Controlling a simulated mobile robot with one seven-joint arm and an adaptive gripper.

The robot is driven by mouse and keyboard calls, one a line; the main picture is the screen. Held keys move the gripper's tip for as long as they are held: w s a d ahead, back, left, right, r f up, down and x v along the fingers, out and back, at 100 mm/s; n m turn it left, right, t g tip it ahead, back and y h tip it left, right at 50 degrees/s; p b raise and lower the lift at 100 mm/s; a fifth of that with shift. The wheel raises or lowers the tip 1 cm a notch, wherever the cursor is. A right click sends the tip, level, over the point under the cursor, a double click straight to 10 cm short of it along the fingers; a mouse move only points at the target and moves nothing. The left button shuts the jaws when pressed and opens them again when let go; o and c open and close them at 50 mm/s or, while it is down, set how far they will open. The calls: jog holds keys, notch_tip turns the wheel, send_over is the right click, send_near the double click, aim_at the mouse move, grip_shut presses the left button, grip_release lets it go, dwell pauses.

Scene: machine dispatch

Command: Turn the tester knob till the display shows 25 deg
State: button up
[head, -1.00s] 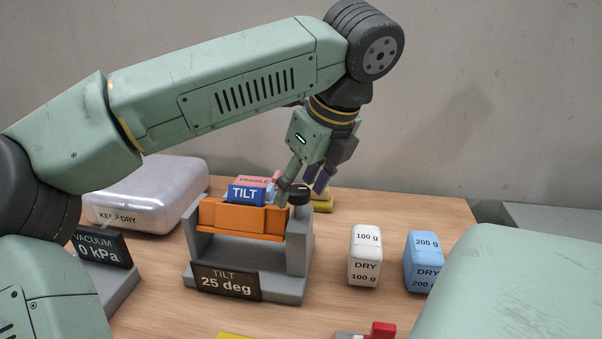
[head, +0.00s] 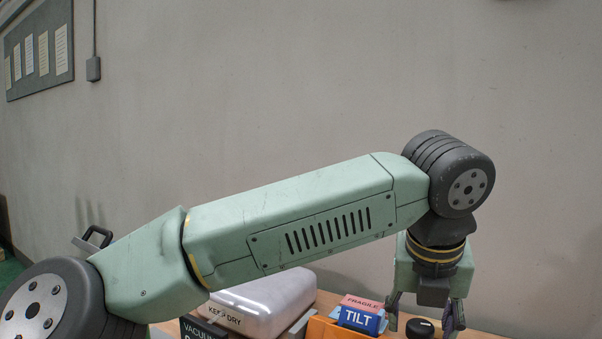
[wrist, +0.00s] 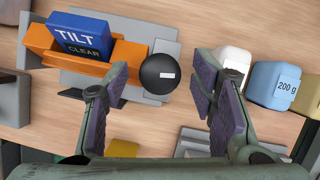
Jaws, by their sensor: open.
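The tilt tester's orange cradle (wrist: 112,72) holds a blue block (wrist: 78,36) marked TILT and CLEAR. The black round knob (wrist: 160,73) with a white mark is at the cradle's right end, and it also shows at the lower edge of the head view (head: 420,328). My gripper (head: 424,312) is open, fingers pointing down above the knob. In the wrist view the knob appears between the spread fingertips, with gaps on both sides. The tester's display is out of the current head view and cannot be read in the wrist view.
A silvery KEEP DRY case (head: 265,300) and a vacuum display (head: 203,329) stand left of the tester. A white block (wrist: 234,62) and a blue 200 g block (wrist: 273,85) stand to the right.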

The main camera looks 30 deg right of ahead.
jog(key=m+g+b, duration=0.1)
jog(key=m, duration=0.2)
jog(key=m+g+h+b, duration=0.1)
jog(key=m, duration=0.1)
jog(key=shift+w+f+m, duration=0.1)
jog(key=shift+w+m, duration=0.05)
jog(key=shift+m, duration=0.25)
jog(key=m+g+p, duration=0.1)
jog(key=m+g, duration=0.1)
jog(key=m, duration=0.3)
jog(key=shift+m, duration=0.4)
jog(key=w+v, duration=0.1)
jog(key=v, duration=1)
jog(key=s+a+r+m+g+h+b, duration=0.1)
jog(key=s+a+r+g+h, duration=0.1)
jog(key=a+r+g+h, duration=0.3)
jog(key=s+a+r+m+g+h, duration=0.1)
jog(key=s+a+r+g+h, duration=0.2)
jog(key=a, duration=0.9)
notch_tip(320, 180, up, 6)
jog(key=g+h, duration=0.3)
jog(key=h, duration=0.1)
jog(key=shift+a+f+m+b, duration=0.2)
jog(key=shift+m+b, duration=0.2)
jog(key=shift+s, duration=0.1)
